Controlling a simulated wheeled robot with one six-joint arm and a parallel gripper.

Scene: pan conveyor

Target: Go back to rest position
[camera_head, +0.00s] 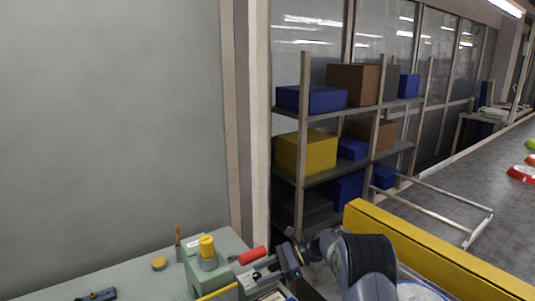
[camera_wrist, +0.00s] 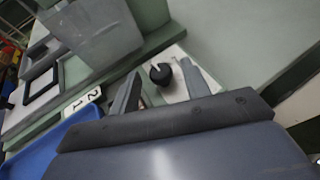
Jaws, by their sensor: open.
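My gripper (camera_head: 262,270) is at the lower middle of the head view, over the right part of a pale green bench (camera_head: 140,268). In the wrist view my gripper (camera_wrist: 160,84) has its two fingers spread apart, with nothing held between them. A small round black knob-like item (camera_wrist: 160,74) shows between the fingers, on or above a white surface. I cannot tell how far it is from the fingertips. My arm reaches in from the bottom right of the head view.
A yellow-topped green fixture (camera_head: 207,249) and a red cylinder (camera_head: 252,255) are close to my gripper. A yellow beam (camera_head: 430,248) runs on the right. Shelves with boxes (camera_head: 306,152) stand behind. A blue tray (camera_wrist: 45,152) and a grey bin (camera_wrist: 95,33) show in the wrist view.

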